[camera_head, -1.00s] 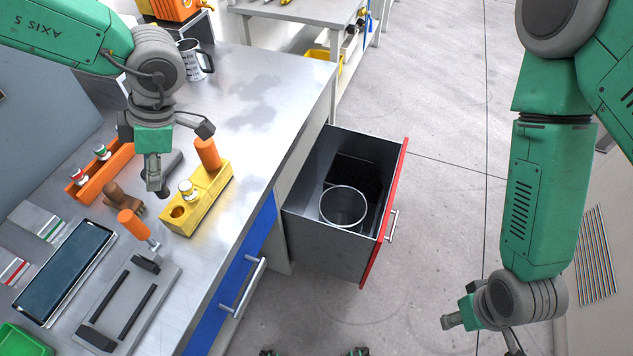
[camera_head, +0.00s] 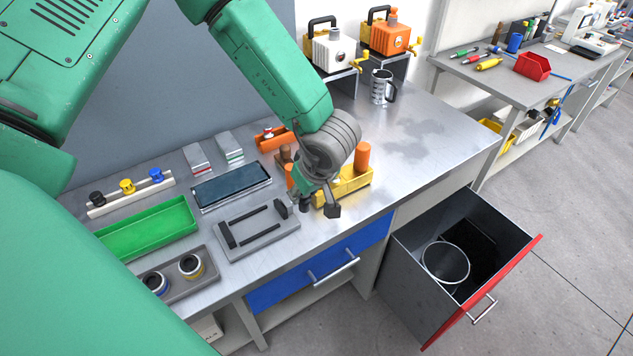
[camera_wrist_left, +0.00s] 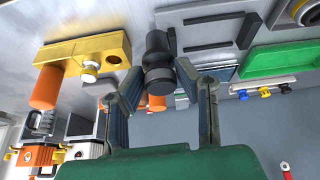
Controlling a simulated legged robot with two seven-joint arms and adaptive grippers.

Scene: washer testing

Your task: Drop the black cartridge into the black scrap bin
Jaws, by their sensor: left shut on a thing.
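My left gripper (camera_wrist_left: 158,88) is shut on the black cartridge (camera_wrist_left: 157,62), a dark ribbed cylinder between its fingertips in the left wrist view. In the head view the gripper (camera_head: 319,207) is low over the bench, at the front of the yellow block and right of the grey fixture; the cartridge is hard to make out there. The black scrap bin (camera_head: 484,246) appears as a dark box inside the open drawer at the right, below bench height. It stands behind a round clear container. My right gripper is not in view.
The open drawer (camera_head: 411,264) has a red front. The clear round container (camera_head: 446,264) is inside it. The yellow block (camera_head: 350,184) with an orange handle, the grey fixture (camera_head: 262,240) and a green tray (camera_head: 150,228) are on the bench.

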